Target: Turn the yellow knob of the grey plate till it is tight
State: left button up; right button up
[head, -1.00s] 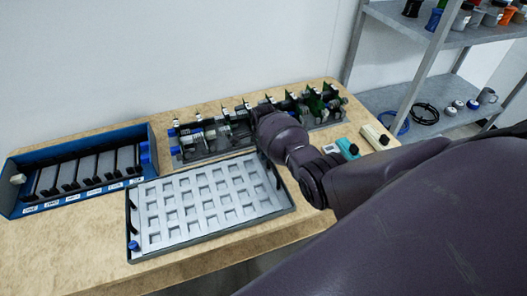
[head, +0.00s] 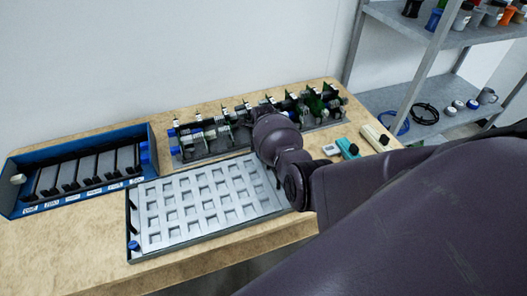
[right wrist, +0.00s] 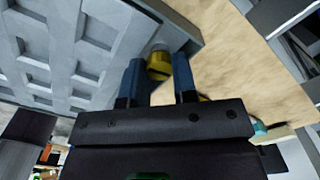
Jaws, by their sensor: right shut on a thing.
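The grey plate (head: 152,222) with rows of square pockets lies on the table in the head view. In the right wrist view it fills the upper left (right wrist: 70,40). The yellow knob (right wrist: 159,66) is at the plate's edge in that view. My right gripper (right wrist: 158,70) has its two blue fingers on either side of the knob and is shut on it. In the head view my right arm hides the knob and the fingers. How tight the knob is cannot be told. My left gripper is not in view.
A blue-rimmed rack (head: 80,147) stands left of the plate. A row of instrument parts with green boards (head: 215,133) stands behind it. Teal (head: 348,148) and cream (head: 375,136) pieces lie right of my arm. A blue knob (head: 134,246) is at the plate's near left corner.

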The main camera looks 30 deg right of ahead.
jog(key=shift+w+d+r+m, duration=0.1)
jog(key=shift+w+r+m, duration=0.25)
jog(key=shift+m, duration=0.35)
jog(key=o, duration=0.7)
jog(key=shift+s, duration=0.1)
jog(key=shift+o, duration=1.2)
jog(key=shift+s, duration=0.1)
jog(key=shift+f, duration=0.15)
notch_tip(320, 180, up, 11)
jog(key=shift+f, duration=0.1)
